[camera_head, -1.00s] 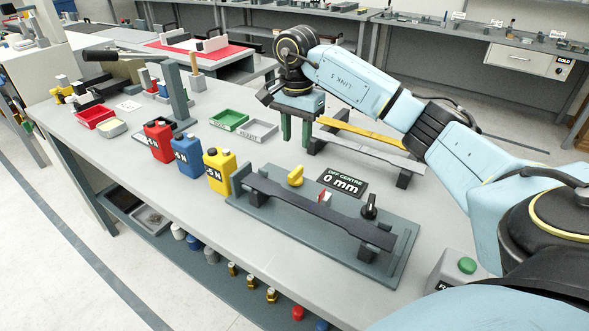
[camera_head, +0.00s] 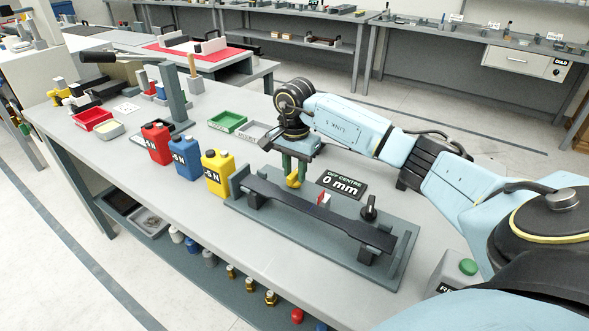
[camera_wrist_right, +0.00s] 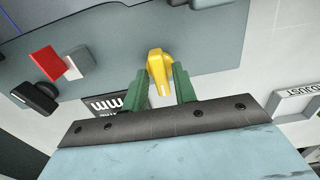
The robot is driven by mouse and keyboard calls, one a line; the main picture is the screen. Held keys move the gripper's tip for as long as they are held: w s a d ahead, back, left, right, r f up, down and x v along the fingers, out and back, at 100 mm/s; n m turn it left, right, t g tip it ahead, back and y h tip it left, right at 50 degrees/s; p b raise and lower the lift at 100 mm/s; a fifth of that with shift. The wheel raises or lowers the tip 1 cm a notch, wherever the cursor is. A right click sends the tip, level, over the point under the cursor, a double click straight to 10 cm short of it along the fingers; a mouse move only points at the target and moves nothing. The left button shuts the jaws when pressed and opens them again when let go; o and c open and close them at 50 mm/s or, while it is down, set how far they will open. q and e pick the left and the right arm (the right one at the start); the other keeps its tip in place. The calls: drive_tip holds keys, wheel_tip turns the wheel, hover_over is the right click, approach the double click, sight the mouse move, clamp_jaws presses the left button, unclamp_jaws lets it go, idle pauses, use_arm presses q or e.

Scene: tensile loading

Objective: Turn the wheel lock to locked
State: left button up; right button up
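A yellow turning knob (camera_head: 293,181) stands on the grey fixture plate (camera_head: 402,262), behind its long dark bar (camera_head: 315,211). I take it to be the wheel lock, but no label on it is readable. My right gripper (camera_head: 297,172) points down over the knob from behind, partly hiding it. In the right wrist view, the knob (camera_wrist_right: 158,66) lies just ahead of and between the two green fingertips of the gripper (camera_wrist_right: 159,78). The fingers are apart, with a gap on each side of the knob. My left gripper is not in view.
Yellow (camera_head: 218,172), blue (camera_head: 185,157) and red (camera_head: 157,143) canisters stand close on the left.

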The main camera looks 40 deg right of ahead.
clamp_jaws()
drive_tip(key=shift+m, duration=0.3)
drive_tip(key=shift+r+m+p, duration=0.1)
drive_tip(key=shift+m+p, duration=0.35)
drive_tip(key=shift+m, duration=0.75)
drive_tip(key=m+p, duration=0.1)
drive_tip(key=m, duration=0.2)
drive_tip(key=shift+m, duration=0.4)
drive_tip(key=m+p, duration=0.1)
drive_tip(key=m, duration=0.4)
drive_tip(key=m+p, duration=0.2)
drive_tip(key=m, duration=0.3)
drive_tip(key=shift+m, duration=0.3)
